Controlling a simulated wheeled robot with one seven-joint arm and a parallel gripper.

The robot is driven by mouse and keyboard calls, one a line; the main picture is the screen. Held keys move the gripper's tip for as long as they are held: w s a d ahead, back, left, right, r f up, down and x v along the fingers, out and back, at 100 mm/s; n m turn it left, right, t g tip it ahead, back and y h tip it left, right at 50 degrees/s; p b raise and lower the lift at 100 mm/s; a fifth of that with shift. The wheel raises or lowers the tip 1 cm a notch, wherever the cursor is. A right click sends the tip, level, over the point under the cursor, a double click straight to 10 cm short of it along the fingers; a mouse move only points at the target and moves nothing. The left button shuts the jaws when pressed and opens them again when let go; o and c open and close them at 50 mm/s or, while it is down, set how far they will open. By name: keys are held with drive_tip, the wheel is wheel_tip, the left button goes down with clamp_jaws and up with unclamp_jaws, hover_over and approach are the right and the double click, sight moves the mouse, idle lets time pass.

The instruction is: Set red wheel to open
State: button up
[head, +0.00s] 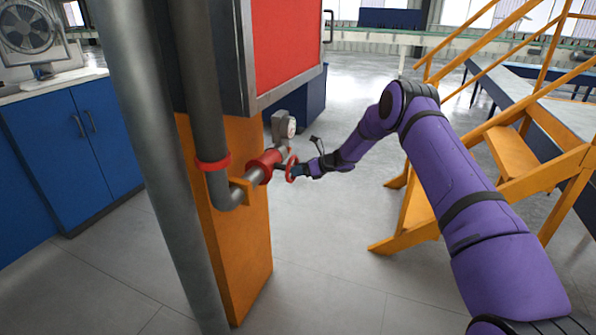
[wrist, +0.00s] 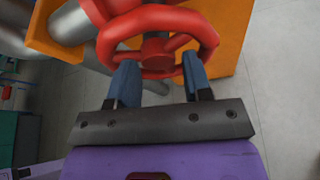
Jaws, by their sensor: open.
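The red wheel (head: 292,168) is a small spoked handwheel on the grey pipe (head: 228,193) that runs along the orange pillar. It shows large in the wrist view (wrist: 158,42), at the top, with its hub and spokes facing me. My gripper (head: 298,170) is at the wheel in the head view. In the wrist view, my gripper (wrist: 160,75) is open, with its two blue fingers apart at the wheel's near rim, one on each side of the hub. I cannot tell whether they touch the rim. No wheel-position marking is readable.
The orange pillar (head: 237,262) stands behind the pipe, and a thick grey pipe (head: 165,170) rises in front of it. A white gauge (head: 291,127) sits just above the valve. Yellow stairs (head: 480,190) stand to the right. Blue cabinets (head: 75,150) are at the left. The floor between is clear.

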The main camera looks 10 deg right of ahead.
drive_tip(key=shift+w+a+f, duration=0.1)
drive_tip(key=shift+a, duration=0.15)
drive_tip(key=c, duration=0.7)
drive_tip(key=shift+o, duration=0.2)
